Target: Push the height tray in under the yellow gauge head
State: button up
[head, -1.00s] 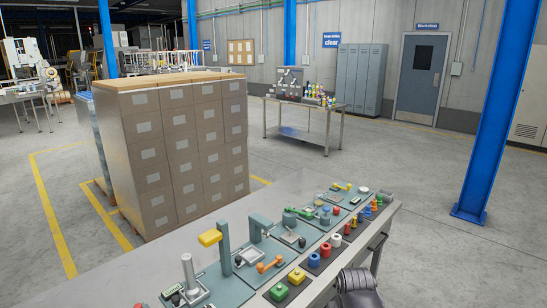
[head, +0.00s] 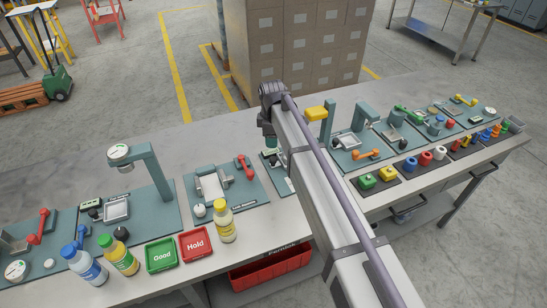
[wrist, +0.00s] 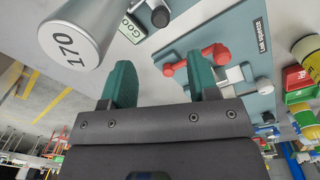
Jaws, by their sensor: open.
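The yellow gauge head (head: 317,113) sits on a teal post, just right of my arm in the head view. My arm hides most of the board below it, and I cannot make out the height tray there. My gripper (head: 269,143) points down left of the gauge head. In the wrist view its two teal fingers (wrist: 161,82) are apart with nothing between them. A silver cylinder marked 170 (wrist: 76,32) stands close to the left finger. A display reading GOOD (wrist: 131,27) and a black knob (wrist: 160,17) are beyond the fingers.
A yellow bottle (head: 223,222), red Hold tray (head: 196,244) and green Good tray (head: 161,254) stand at the front edge. A dial gauge stand (head: 150,168) is further left.

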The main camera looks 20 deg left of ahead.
aim_at(273, 158)
jog(key=f+b, duration=1.1)
jog(key=shift+w+a, duration=0.1)
jog(key=shift+w, duration=0.1)
jog(key=shift+r, duration=0.1)
jog(key=shift+c, duration=0.3)
grip_shut()
